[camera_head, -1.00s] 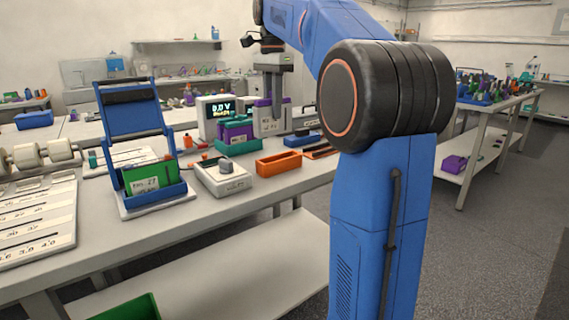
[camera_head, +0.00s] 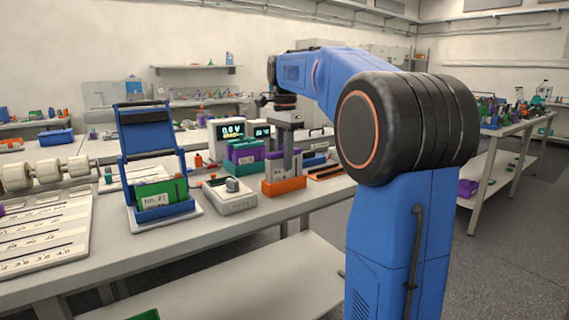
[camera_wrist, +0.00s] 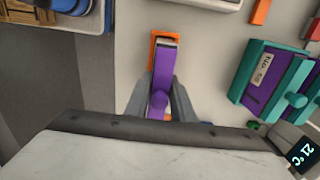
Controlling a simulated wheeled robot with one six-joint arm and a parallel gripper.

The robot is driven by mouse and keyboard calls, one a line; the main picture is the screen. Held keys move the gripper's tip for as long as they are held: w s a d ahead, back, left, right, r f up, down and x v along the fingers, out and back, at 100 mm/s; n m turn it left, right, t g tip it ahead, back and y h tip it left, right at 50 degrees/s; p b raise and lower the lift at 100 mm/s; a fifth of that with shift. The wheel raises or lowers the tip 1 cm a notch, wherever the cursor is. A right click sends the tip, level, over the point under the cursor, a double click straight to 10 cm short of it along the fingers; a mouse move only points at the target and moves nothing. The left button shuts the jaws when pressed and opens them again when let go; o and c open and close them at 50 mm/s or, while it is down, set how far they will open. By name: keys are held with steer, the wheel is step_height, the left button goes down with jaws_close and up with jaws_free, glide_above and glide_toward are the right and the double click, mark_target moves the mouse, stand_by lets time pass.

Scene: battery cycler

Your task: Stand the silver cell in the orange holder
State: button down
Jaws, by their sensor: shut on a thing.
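The orange holder (camera_head: 284,190) stands on the bench, just right of the white scale. My gripper (camera_head: 284,168) is upright over it, its fingers shut on a slim purple cell (camera_head: 271,172). In the wrist view the purple cell (camera_wrist: 162,68) lies between the grey fingers of my gripper (camera_wrist: 159,92), with a pale grey end. The orange holder's rim (camera_wrist: 154,42) shows around that far end. The cell's lower end is hidden by the holder, and I cannot tell whether it touches the bottom. I see no plainly all-silver cell.
The white scale (camera_head: 230,203) with a grey block on it is left of the holder. A blue stand (camera_head: 150,150) with a green card is further left. Dark-topped orange trays (camera_head: 325,173) lie right.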

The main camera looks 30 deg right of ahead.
steer(key=shift+f, duration=0.65)
steer(key=shift+f, duration=0.15)
steer(key=c, duration=1.5)
jaws_free()
steer(key=shift+c, duration=0.2)
step_height(320, 180, up, 12)
steer(key=shift+r, duration=0.15)
